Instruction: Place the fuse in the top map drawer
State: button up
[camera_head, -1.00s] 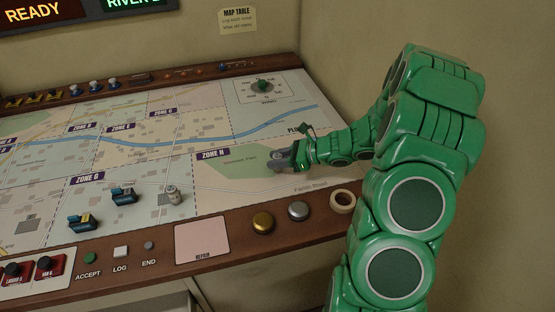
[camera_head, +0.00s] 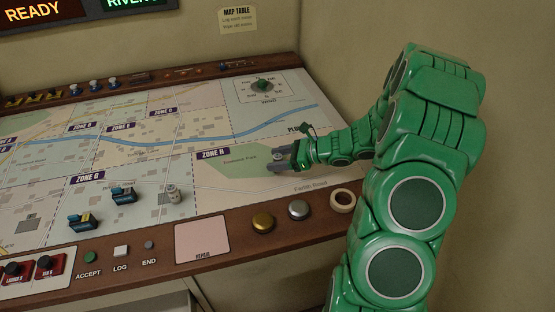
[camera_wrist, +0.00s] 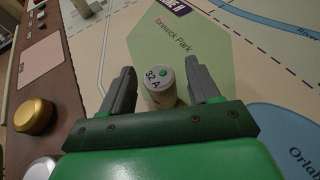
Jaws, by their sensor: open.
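A pale cylindrical fuse (camera_wrist: 160,88), marked "32 A" with a green dot on its end, stands upright on the map in the wrist view. My gripper (camera_wrist: 161,80) is open, with one grey finger on each side of the fuse and small gaps showing. In the head view my gripper (camera_head: 276,161) is low over the green park area of Zone H, and the fuse there is small and hard to separate from the fingers. The map drawer is not clearly seen; only part of the cabinet front (camera_head: 150,303) shows below the console edge.
Another pale cylinder (camera_head: 172,194) stands on the map to the left, near two blue vehicle models (camera_head: 123,194). Gold (camera_head: 263,221) and silver (camera_head: 298,210) buttons, a cream ring (camera_head: 343,201) and a pink repair pad (camera_head: 202,240) line the wooden front edge.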

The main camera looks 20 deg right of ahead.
jog(key=v, duration=0.7)
jog(key=s+a+r+n+g+h, duration=0.2)
jog(key=s+a+r+n+g, duration=0.2)
jog(key=s+a+r+n, duration=0.25)
jog(key=s+a+r+n+g+h, duration=0.1)
jog(key=s+a+r+n+g, duration=0.4)
jog(key=s+a, duration=0.4)
jog(key=s+d+r+n+h, duration=0.2)
jog(key=s+n+h, duration=0.2)
jog(key=s, duration=0.6)
jog(key=s+d+r+n+t+h, duration=0.1)
jog(key=s+d+r+n+h, duration=0.1)
jog(key=s+n+h, duration=0.3)
jog(key=shift+s+d+r+n, duration=0.2)
jog(key=shift+s+d+n, duration=0.95)
jog(key=shift+s, duration=1.85)
jog(key=shift+a+n, duration=0.3)
